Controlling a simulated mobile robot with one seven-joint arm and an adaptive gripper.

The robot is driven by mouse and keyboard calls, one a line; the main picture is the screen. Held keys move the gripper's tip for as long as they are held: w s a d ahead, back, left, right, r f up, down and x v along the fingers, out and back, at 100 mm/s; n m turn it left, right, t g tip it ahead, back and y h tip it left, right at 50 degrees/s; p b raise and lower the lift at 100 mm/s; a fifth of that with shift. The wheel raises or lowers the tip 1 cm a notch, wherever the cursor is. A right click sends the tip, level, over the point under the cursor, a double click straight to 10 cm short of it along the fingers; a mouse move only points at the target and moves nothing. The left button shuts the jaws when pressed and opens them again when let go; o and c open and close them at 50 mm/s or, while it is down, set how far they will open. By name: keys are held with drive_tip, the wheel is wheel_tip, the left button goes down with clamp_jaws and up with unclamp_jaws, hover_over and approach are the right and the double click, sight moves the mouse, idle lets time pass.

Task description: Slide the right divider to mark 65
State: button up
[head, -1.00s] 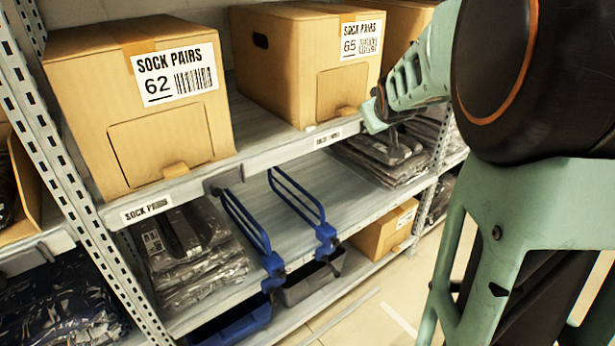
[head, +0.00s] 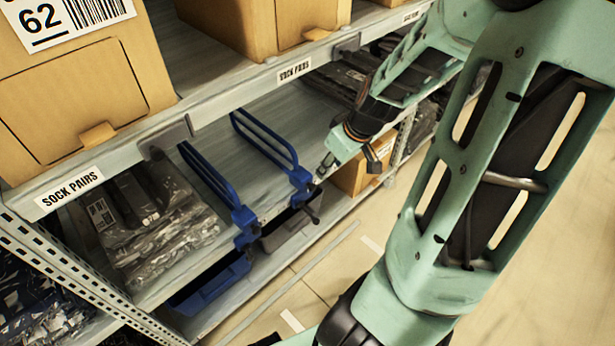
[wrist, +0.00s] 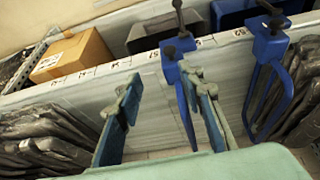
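The right divider (head: 270,142) is a blue looped frame with a clamp at the front edge of the middle shelf. In the wrist view, where the scene is turned around, it is the blue piece with a dark knob (wrist: 178,68) nearest the cardboard box. The left divider (head: 215,185) is of the same kind and also shows in the wrist view (wrist: 268,50). My gripper (head: 345,160) is just right of the right divider's clamp. Its fingers (wrist: 162,85) are apart with nothing held between them; whether one touches the divider I cannot tell.
The shelf edge (wrist: 110,67) carries small printed marks, mostly too small to read. Bagged dark garments (head: 150,225) lie left of the dividers, and more lie to the right. A small cardboard box (head: 355,178) and bins (head: 212,285) stand below. The upper shelf (head: 225,105) overhangs.

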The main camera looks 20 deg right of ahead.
sight(314, 186)
drive_tip(key=shift+y, duration=0.3)
drive_tip(key=b+x, duration=0.2)
drive_tip(key=x, duration=0.2)
drive_tip(key=b+x, duration=0.2)
drive_tip(key=x, duration=0.1)
drive_tip(key=a+b+x, duration=0.1)
drive_tip(key=b+x, duration=0.1)
drive_tip(key=x, duration=0.2)
drive_tip(key=shift+s+f, duration=0.1)
drive_tip(key=shift+f, duration=0.15)
clamp_jaws()
